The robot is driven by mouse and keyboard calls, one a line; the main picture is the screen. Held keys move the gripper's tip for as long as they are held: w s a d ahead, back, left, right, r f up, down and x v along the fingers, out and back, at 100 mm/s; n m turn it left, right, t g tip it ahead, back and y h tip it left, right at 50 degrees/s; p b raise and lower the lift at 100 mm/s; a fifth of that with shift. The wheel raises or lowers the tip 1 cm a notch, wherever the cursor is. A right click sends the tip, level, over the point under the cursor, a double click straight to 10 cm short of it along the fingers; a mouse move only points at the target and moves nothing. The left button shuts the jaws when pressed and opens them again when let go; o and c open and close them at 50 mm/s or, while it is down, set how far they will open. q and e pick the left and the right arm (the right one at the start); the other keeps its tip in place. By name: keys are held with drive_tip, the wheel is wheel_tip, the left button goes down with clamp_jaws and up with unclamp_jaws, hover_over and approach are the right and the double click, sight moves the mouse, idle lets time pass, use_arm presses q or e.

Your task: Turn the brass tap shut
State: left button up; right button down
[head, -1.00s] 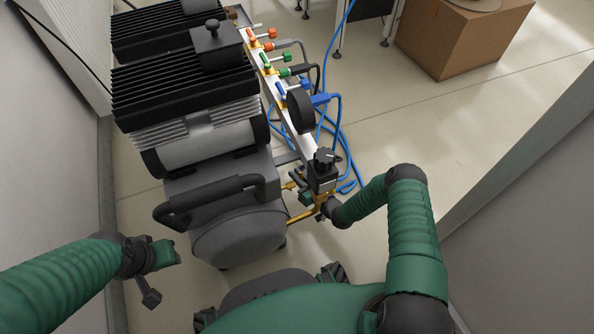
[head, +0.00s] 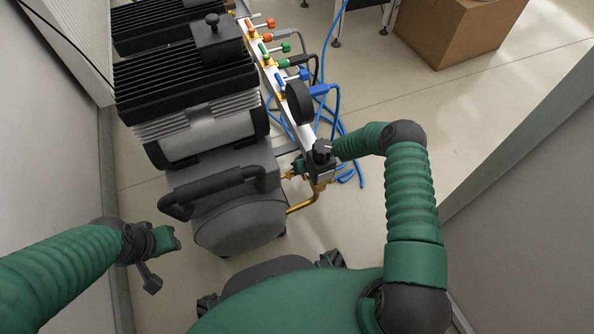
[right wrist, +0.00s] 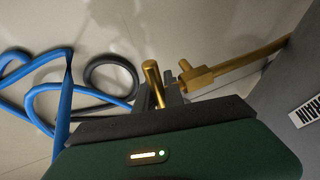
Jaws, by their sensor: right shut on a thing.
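The brass tap's rod-like handle (right wrist: 152,82) stands up between the grey fingertips of my right gripper (right wrist: 157,97) in the right wrist view. The gripper is shut on it. A brass fitting (right wrist: 190,76) with a pipe running right is just beside it. In the head view my right gripper (head: 301,167) is at the near end of the manifold, partly hidden by the black-knobbed regulator (head: 322,160). The tap is mostly hidden there; a bent brass pipe (head: 304,207) shows below. My left gripper (head: 168,240) hangs free at lower left, its jaw opening unclear.
The compressor (head: 205,130) with its dark tank (head: 240,224) and black handle (head: 215,190) stands left of the manifold. Blue hose (head: 352,177) loops on the floor behind. A cardboard box (head: 455,35) is at far right, with clear floor before it.

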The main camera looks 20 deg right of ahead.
drive_tip(key=shift+d+f+g+b, duration=0.15)
drive_tip(key=shift+g+b, duration=0.5)
drive_tip(key=shift+g, duration=0.25)
drive_tip(key=c, duration=1.7)
unclamp_jaws()
drive_tip(key=shift+s, duration=0.1)
drive_tip(key=p+v, duration=1.1)
drive_tip(key=v, duration=0.5)
drive_tip(key=shift+d+r, duration=0.1)
drive_tip(key=shift+r, duration=0.2)
drive_tip(key=shift+r, duration=0.1)
